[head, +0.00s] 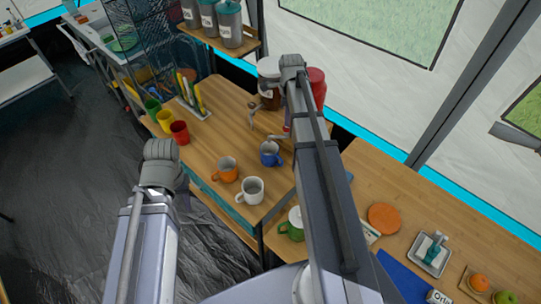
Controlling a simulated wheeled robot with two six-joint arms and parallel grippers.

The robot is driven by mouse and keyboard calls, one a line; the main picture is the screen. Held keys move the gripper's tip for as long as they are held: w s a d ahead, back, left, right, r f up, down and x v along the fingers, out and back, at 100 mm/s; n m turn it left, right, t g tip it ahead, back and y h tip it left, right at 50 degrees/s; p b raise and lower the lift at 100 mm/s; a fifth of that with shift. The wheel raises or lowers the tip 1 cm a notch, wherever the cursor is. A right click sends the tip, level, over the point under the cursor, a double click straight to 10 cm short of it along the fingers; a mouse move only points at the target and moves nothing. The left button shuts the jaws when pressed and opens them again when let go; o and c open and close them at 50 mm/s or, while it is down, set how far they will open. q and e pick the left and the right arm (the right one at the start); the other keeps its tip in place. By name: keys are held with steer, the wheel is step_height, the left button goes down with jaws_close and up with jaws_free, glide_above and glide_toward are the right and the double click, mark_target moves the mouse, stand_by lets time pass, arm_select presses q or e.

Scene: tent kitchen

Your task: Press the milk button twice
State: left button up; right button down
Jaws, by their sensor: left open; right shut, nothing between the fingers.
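No milk button can be made out in the head view. A brown container with a white upper part (268,70) and a red container (317,88) stand at the back of the wooden table, partly hidden by my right arm. A small part with a brown round top (253,105) stands in front of them. My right gripper (278,135) shows only as a small dark piece beside my arm, low near the blue mug (270,153); it is shut and empty. My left arm reaches in at the lower left, and its gripper is hidden behind the arm.
An orange mug (227,169) and a white mug (250,190) stand near the table's front edge. Red (180,132), yellow (165,121) and green (152,107) cups stand at left. A green mug (293,225) stands by the right counter (430,226).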

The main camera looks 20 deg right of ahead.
steer(key=shift+f, duration=0.1)
steer(key=shift+f+b, duration=1.4)
steer(key=shift+b, duration=0.1)
steer(key=shift+r, duration=0.25)
steer(key=shift+r+p, duration=1.3)
steer(key=shift+p, duration=0.25)
step_height(320, 180, up, 6)
steer(key=p, duration=0.6)
